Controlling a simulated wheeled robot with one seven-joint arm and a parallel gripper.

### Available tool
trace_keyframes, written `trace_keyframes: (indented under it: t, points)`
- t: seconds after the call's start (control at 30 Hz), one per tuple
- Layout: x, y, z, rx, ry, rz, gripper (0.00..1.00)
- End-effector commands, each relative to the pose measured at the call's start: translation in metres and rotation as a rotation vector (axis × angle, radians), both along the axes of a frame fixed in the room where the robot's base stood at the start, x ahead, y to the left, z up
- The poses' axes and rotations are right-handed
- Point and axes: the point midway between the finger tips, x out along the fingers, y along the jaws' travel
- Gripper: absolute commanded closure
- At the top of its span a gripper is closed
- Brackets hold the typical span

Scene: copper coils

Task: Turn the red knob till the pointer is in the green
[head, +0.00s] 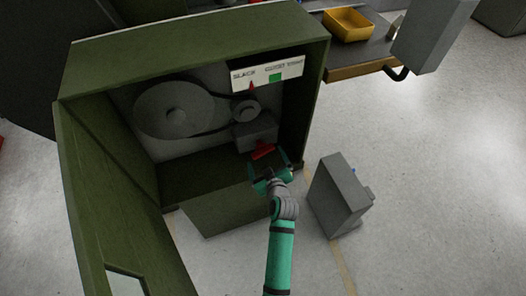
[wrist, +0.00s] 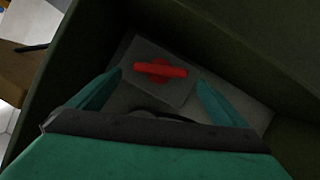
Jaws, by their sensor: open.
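The red knob (head: 263,151) is a bar-shaped handle on the front of a grey block (head: 258,133) inside the green cabinet. In the wrist view the red knob (wrist: 160,69) lies ahead of and between my open fingers, its bar nearly level across the picture. My gripper (head: 270,167) is open and empty, just in front of and below the knob; it also shows in the wrist view (wrist: 158,88). A white scale (head: 268,73) carries the word SLACK at left and a green patch (head: 275,78). The red pointer (head: 252,86) stands left of the green patch.
The cabinet (head: 190,43) is open, its door (head: 110,200) swung out at left. A large pulley (head: 174,108) and a small one (head: 246,110) with a belt sit inside. A grey box (head: 340,195) stands right of my arm. A yellow bin (head: 348,24) sits on a bench behind.

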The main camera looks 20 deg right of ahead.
Motion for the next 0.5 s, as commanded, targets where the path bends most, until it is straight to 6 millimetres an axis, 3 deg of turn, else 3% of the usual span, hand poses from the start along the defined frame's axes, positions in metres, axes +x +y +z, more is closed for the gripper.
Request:
trace_keyframes:
  t: [0.2,0.5]
  points:
    - [0.034,-0.004,-0.013,0.0,0.0,0.0,0.03]
    - [0.054,-0.006,-0.021,0.0,0.0,-0.001,0.03]
